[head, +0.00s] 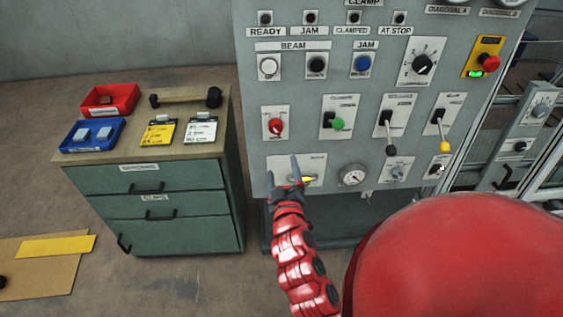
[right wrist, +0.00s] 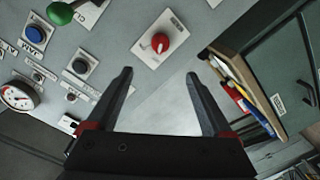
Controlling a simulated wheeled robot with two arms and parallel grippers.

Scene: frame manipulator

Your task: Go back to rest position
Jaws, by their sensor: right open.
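My right gripper (head: 283,167) is in front of the lower left of the grey control panel (head: 250,135), below the red rotary knob (head: 275,126). Its two dark fingers are spread with nothing between them. It also shows in the right wrist view (right wrist: 158,76), open and empty, with the red knob (right wrist: 160,43) beyond the fingertips. The gripper partly hides a labelled plate with a yellow-tipped part (head: 309,180). I cannot tell whether the gripper touches the panel. My left gripper is not in view.
A green drawer cabinet (head: 160,207) stands left of the panel, with a red bin (head: 125,95), a blue tray (head: 73,146) and notepads on top. Levers, including a green-knobbed one (head: 338,124), project from the panel.

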